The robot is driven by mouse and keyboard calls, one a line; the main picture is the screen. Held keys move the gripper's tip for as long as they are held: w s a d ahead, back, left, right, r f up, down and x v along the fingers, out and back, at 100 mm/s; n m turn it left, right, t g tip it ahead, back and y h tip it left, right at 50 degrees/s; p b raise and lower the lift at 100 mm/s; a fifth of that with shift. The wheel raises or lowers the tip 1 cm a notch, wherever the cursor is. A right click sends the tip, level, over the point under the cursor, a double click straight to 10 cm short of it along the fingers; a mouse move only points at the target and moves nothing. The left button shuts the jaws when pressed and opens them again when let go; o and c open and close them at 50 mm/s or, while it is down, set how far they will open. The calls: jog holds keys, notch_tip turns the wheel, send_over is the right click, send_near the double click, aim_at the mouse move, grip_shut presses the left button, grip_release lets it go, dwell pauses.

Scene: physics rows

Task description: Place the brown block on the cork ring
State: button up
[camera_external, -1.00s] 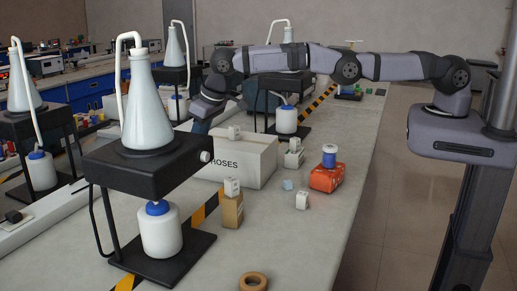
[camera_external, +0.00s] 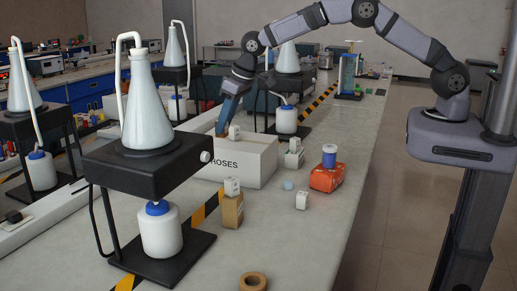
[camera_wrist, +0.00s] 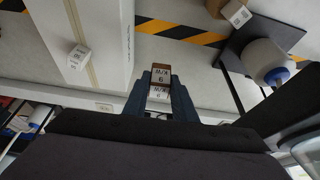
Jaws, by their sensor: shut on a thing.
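The brown block (camera_wrist: 161,75) is between the fingers of my gripper (camera_wrist: 160,97) in the wrist view, with a printed pale face toward the camera. In the external view my gripper (camera_external: 227,115) is at the far left of the white HOSES box, pointing down, and a small brown part of the block (camera_external: 220,131) shows below the fingers. The box hides the area under it, so I cannot tell its height above the bench. The cork ring (camera_external: 253,282) lies flat on the bench at the front edge of the external view, far from my gripper, with nothing on it.
The HOSES box (camera_external: 250,164) carries a small white block (camera_external: 234,132). A black stand (camera_external: 150,170) with flask and bottle is at front left. A tan block (camera_external: 232,211) with a white block on top stands beside it. An orange box (camera_external: 327,178) holds a blue spool.

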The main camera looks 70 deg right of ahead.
jog(key=s+d+f+b, duration=0.1)
jog(key=s+d, duration=0.3)
jog(key=s, duration=0.3)
jog(key=s+d+f+b, duration=0.1)
jog(key=s+d, duration=0.2)
jog(key=s, duration=0.4)
jog(key=n+g+y+b, duration=0.1)
jog(key=n+y+b, duration=0.2)
jog(key=n+b, duration=0.85)
send_over(253, 284)
jog(key=s+b, duration=0.1)
jog(key=b, duration=0.1)
notch_tip(253, 284, down, 7)
jog(key=m, duration=0.3)
jog(key=shift+s+a+r, duration=0.1)
jog(key=shift+a+r, duration=0.05)
jog(key=shift+r, duration=0.1)
jog(key=shift+f+p, duration=1)
jog(key=shift+f, duration=4)
